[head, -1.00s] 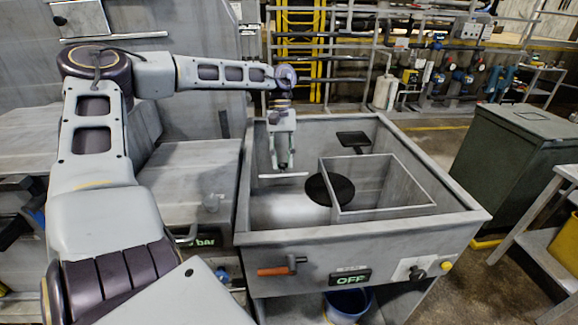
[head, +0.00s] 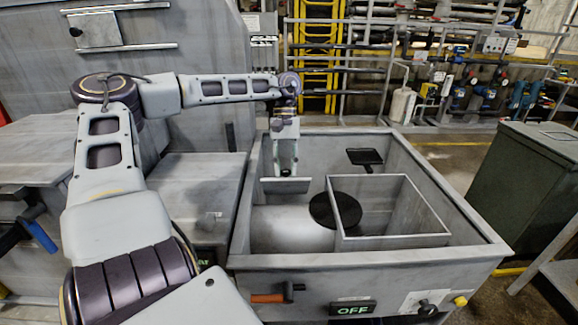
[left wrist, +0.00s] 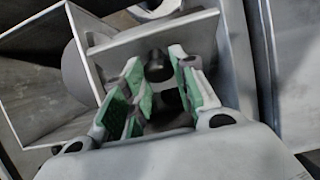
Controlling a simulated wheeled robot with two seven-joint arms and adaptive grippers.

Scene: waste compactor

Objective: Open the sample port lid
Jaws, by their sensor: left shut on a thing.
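The sample port lid, seemingly the flat grey plate (head: 287,186), is at the left inside the large grey open-topped bin. It is tilted with a broad face towards the head camera. My left gripper (head: 285,165) points down at its upper side. In the left wrist view the green-padded fingers (left wrist: 158,80) are shut around a dark knob (left wrist: 156,62) beside the plate (left wrist: 170,38). The fingers hide part of the knob, and the lid's hinge cannot be made out. My right gripper is not in view.
The large bin's rim (head: 370,260) surrounds the lid area. Inside are a pale cylinder (head: 285,232), a black disc (head: 335,210) and an open grey box (head: 395,240). The bin front has an orange handle (head: 268,298) and an OFF display (head: 352,309).

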